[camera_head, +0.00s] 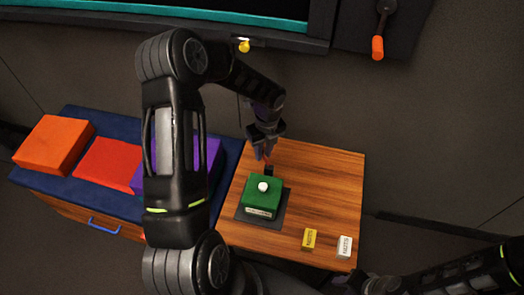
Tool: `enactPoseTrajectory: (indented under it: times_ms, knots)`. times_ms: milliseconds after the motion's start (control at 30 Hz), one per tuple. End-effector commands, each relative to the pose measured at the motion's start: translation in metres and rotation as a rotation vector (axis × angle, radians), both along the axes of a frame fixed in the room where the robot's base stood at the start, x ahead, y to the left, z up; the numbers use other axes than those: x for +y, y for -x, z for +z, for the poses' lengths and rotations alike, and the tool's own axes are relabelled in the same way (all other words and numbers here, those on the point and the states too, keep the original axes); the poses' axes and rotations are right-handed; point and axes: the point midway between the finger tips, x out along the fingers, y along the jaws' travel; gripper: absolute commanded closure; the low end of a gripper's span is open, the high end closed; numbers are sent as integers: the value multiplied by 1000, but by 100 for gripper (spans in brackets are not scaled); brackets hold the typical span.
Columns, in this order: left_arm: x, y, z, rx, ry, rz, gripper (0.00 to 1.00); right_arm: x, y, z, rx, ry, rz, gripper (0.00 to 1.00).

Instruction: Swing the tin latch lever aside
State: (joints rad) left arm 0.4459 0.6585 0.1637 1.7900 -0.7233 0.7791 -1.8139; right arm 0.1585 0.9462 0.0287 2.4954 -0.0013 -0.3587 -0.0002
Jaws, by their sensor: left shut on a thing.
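A green tin (262,197) with a white ball-like knob (263,187) on top sits on a dark mat (245,218) on the wooden top. A small dark piece with a bit of red (268,171), which looks like the latch lever, stands at the tin's back edge. My left gripper (264,157) reaches down from above, shut on this piece; the fingers partly hide it, so its exact angle is unclear. My right arm lies at the bottom right corner; its gripper (358,284) is dark and cut by the frame edge.
Yellow (309,238) and white (345,246) labelled blocks stand at the wooden top's (320,190) front right. Orange (53,144), red (112,163) and purple (208,155) blocks lie on a blue surface at left. An orange-handled crank (378,47) hangs above right.

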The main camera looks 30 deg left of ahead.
Motion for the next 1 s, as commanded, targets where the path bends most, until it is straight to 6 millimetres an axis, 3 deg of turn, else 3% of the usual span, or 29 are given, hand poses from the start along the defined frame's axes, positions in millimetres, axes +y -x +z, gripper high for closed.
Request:
enactPoseTrajectory:
  times_ms: [467, 500, 700, 1000]
  knots:
    - [0, -1, 0, -2, -1, -20, 100, 0, 0, 1, 0, 0, 0, 64]
    - [0, -1, 0, -2, -1, -19, 76, 0, 0, 1, 0, 0, 0, 64]
    - [0, -1, 0, -1, 0, -19, 60, 0, 0, 1, 0, 0, 0, 64]
    - [0, -1, 1, -1, 0, -19, 58, 0, 0, 1, 0, 0, 0, 64]
